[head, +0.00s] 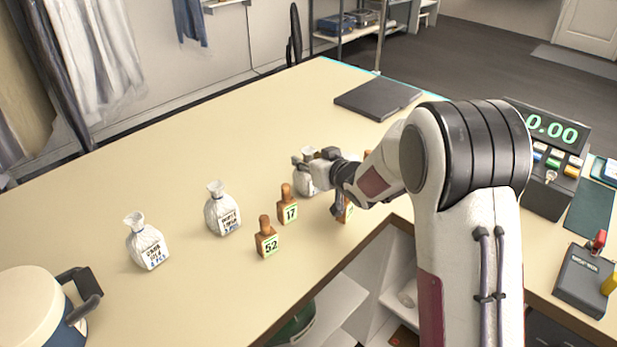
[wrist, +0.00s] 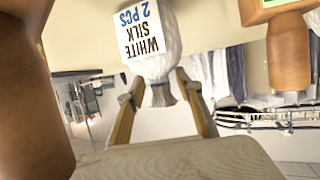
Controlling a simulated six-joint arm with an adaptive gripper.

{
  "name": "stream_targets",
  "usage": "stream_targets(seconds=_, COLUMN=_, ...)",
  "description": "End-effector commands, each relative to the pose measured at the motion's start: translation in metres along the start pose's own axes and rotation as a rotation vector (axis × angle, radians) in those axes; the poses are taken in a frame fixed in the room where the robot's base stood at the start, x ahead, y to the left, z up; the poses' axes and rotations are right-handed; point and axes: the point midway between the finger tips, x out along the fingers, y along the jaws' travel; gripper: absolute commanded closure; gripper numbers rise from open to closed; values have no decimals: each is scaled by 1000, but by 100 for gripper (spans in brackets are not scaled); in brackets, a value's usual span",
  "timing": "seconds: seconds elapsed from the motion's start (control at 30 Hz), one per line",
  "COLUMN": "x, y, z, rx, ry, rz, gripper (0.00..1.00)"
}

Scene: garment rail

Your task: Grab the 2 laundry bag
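A white bag (wrist: 155,62) labelled "WHITE SILK 2 PCS" is in the wrist view, appearing upside down. In the head view this bag (head: 306,163) stands on the counter, partly hidden by my gripper (head: 318,160). In the wrist view my gripper (wrist: 160,92) is open, with a finger on either side of the bag's tied neck. Gaps show between the neck and the fingers. Two other white tied bags stand to the left: a middle one (head: 222,210) and a left one (head: 147,242) whose label seems to read 4 pcs.
Brown wooden number markers stand near the bags, marked 52 (head: 267,240) and 17 (head: 287,206); another (head: 347,210) is partly behind my arm. A dark flat pad (head: 377,97) lies farther back. A pot-like container (head: 30,300) stands front left. The back left counter is clear.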

Motion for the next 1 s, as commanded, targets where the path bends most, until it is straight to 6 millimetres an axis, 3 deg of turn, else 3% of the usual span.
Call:
stream_targets(seconds=0.53, x=2, y=0, z=0, rx=0, ry=0, rz=0, gripper=65)
stream_targets(seconds=0.7, x=2, y=0, z=0, rx=0, ry=0, rz=0, gripper=100)
stream_targets(seconds=1.0, x=2, y=0, z=-1, rx=0, ry=2, rz=0, gripper=100)
